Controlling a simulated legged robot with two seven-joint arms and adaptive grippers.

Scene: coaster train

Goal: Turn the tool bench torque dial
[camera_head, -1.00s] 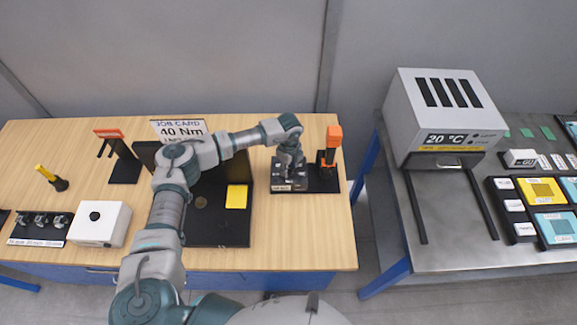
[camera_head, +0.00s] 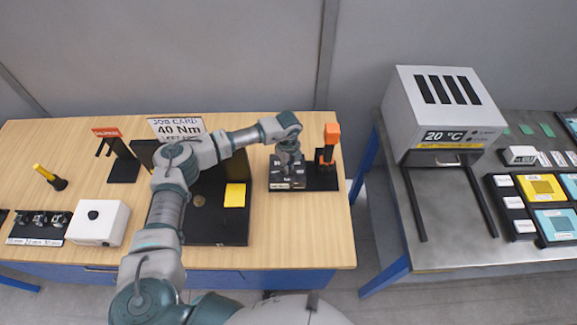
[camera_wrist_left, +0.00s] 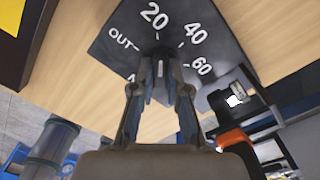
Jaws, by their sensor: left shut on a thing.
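The torque dial panel (camera_head: 279,181) is a dark block at the right of the wooden bench. In the left wrist view the panel (camera_wrist_left: 115,50) shows OUT, 20, 40 and 60. My left gripper (camera_head: 289,166) points down over the panel. In the left wrist view my left gripper (camera_wrist_left: 161,88) is shut on the dial knob (camera_wrist_left: 160,70), which is mostly hidden between the fingers. A pale mark on the knob faces roughly towards 20. The job card (camera_head: 178,129) reads 40 Nm. My right gripper is out of view.
An orange-topped tool (camera_head: 331,135) stands just right of the panel. A black board with a yellow note (camera_head: 235,195) lies to its left. A white box (camera_head: 99,223) is farther left. A grey oven (camera_head: 440,108) stands on the separate metal table.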

